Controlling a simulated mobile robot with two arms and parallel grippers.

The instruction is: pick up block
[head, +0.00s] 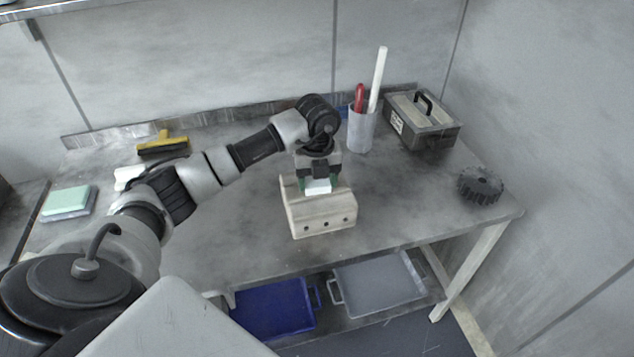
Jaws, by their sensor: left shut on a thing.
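A small white block (318,186) shows between the fingers of my left gripper (318,184), which points down and is shut on it. The fingertips have green parts on both sides of the white block. Directly below is a pale wooden block (322,217) with a row of dark holes in its front face, standing on the grey table (240,225). I cannot tell whether the white block touches the wooden one. The gripper body hides part of both. My right gripper is not in view.
Behind stands a white cup (360,131) with a red tool and a white rod. A grey toolbox (424,120) and a black gear-like disc (480,185) are at right. A yellow-black brush (162,145) and green pad (66,201) are at left. Blue (274,306) and grey (380,284) trays sit below.

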